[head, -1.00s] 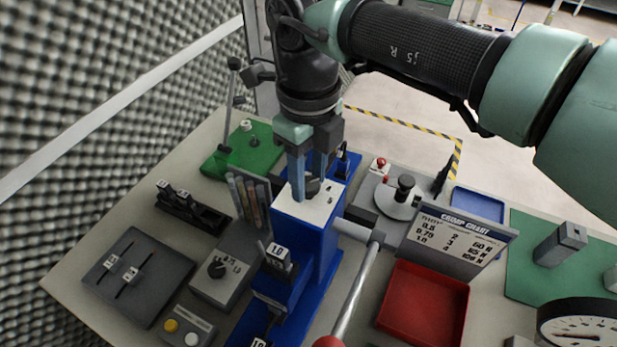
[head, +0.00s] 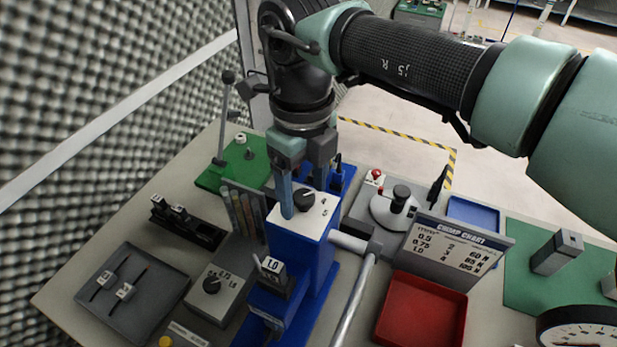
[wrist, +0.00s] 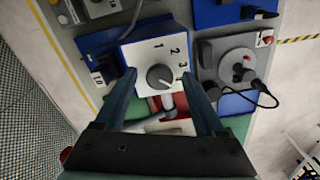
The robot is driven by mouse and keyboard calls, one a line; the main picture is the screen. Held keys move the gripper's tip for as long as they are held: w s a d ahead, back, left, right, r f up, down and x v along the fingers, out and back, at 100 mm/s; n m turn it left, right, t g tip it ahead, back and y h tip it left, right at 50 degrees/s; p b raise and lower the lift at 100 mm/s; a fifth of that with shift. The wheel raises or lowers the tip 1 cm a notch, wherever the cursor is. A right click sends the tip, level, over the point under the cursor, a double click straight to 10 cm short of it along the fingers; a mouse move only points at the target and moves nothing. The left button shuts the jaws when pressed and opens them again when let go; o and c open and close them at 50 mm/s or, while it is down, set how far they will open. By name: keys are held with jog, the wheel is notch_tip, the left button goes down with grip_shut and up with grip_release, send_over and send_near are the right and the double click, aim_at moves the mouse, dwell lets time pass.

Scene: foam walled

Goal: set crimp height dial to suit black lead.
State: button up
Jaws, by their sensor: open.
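The crimp height dial is a dark round knob (head: 304,199) on the white top plate of the blue press (head: 319,262). Numbers 1 to 4 are printed round it, clearer in the wrist view, where the knob (wrist: 159,77) sits midway between the fingertips. I cannot tell surely which number its pointer faces. My gripper (head: 304,204) points down, open, with its fingers on either side of the knob; contact is not clear. Coloured leads stand in a rack (head: 245,212) left of the press; I cannot single out a black one.
A die marked 1.0 (head: 272,268) sits at the press front. The press lever (head: 354,300) reaches forward. A red tray (head: 422,312) and a gauge (head: 580,328) are right.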

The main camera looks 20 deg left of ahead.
aim_at(303, 196)
notch_tip(303, 196, up, 13)
jog(key=b, duration=0.1)
dwell(0.4)
jog(key=shift+f, duration=0.1)
